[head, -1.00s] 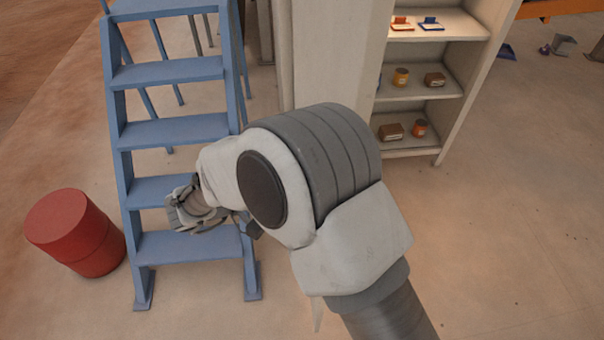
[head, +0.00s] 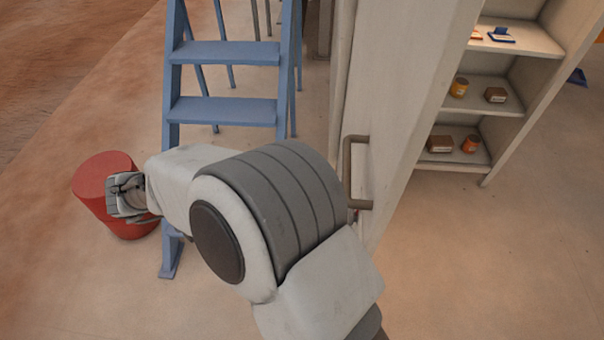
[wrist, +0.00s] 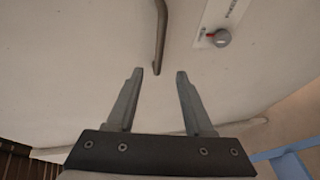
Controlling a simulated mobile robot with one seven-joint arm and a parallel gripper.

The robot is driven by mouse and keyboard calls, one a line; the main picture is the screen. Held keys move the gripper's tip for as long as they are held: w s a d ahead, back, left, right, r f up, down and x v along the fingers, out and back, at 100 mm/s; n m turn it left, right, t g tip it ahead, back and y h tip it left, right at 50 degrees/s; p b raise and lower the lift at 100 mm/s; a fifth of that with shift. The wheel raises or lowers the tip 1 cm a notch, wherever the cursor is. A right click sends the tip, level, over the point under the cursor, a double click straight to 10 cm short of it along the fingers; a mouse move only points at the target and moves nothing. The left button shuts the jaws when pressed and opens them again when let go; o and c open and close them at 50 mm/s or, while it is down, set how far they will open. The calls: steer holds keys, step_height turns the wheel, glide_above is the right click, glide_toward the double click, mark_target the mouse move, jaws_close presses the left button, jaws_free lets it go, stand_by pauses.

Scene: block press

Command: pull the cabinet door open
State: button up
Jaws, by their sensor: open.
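The cabinet door (head: 344,85) is a pale panel seen at a steep angle in the head view. It carries a brown-grey bar handle (head: 347,170) and looks shut, though its edges are partly hidden. In the head view my gripper (head: 122,197) is well left of the handle, in front of the red drum. In the wrist view the open, empty jaws (wrist: 163,74) face the pale door surface (wrist: 90,45). The lower end of the handle (wrist: 160,40) shows between the fingertips in the picture, with the gripper standing off from it. My arm hides the floor below the handle.
A blue stepladder (head: 222,112) stands behind my arm, and a red drum (head: 98,175) is at left. Open shelves (head: 480,92) with small items stand at right. A grey knob with a red mark (wrist: 222,38) is right of the handle. Floor at lower right is clear.

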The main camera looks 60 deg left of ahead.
steer(key=shift+v, duration=1.05)
